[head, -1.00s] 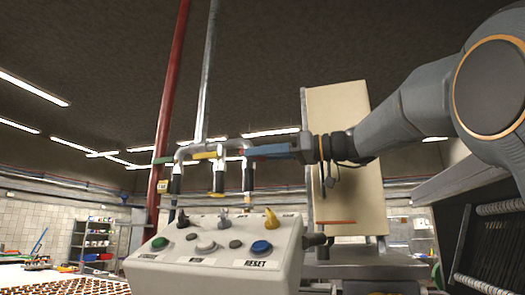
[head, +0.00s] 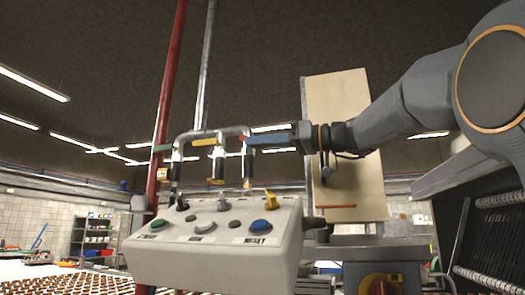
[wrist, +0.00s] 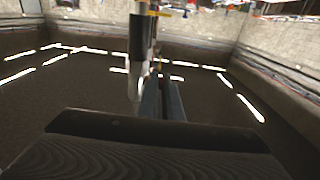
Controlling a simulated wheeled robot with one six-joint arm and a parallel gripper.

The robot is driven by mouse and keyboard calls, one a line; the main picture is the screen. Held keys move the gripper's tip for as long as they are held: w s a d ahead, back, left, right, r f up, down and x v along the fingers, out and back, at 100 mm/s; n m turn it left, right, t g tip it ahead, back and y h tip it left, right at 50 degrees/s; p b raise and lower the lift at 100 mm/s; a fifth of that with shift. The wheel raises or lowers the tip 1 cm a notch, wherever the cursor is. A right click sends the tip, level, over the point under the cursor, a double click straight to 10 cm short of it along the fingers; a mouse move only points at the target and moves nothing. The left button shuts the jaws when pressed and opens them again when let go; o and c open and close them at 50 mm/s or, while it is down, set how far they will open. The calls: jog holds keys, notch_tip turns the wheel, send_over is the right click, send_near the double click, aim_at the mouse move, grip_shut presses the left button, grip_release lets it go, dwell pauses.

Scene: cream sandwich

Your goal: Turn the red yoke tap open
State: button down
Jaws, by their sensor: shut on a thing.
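The red yoke tap (head: 246,138) is at the right end of a grey pipe manifold with several taps. Only a small part of its red handle shows; the rest is hidden by my gripper. My gripper (head: 264,138) reaches in from the right, level with the handle, its blue fingers shut on it. The yellow tap (head: 205,142) is left of the red one, and the green tap (head: 161,148) is farther left.
A pale control box (head: 215,255) with knobs and a blue button stands just below the taps. A red pipe (head: 167,100) rises at the left. A cream panel (head: 345,100) stands behind my wrist. A grey machine with a red knob (head: 379,287) is at lower right.

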jog(key=shift+a+f+t+y+b, duration=0.3)
jog(key=shift+y+b, duration=0.5)
jog(key=shift+b, duration=2.95)
jog(key=shift+a+f+t+y+b, duration=0.1)
jog(key=shift+f+t+y+b, duration=0.5)
jog(key=shift+b, duration=3.1)
jog(key=shift+r+y+b, duration=0.25)
jog(key=shift+y+b, duration=0.25)
jog(key=shift+b, duration=0.25)
jog(key=c, duration=1.9)
grip_release()
jog(key=shift+s, duration=0.2)
jog(key=shift+c, duration=0.2)
jog(key=shift+w, duration=0.1)
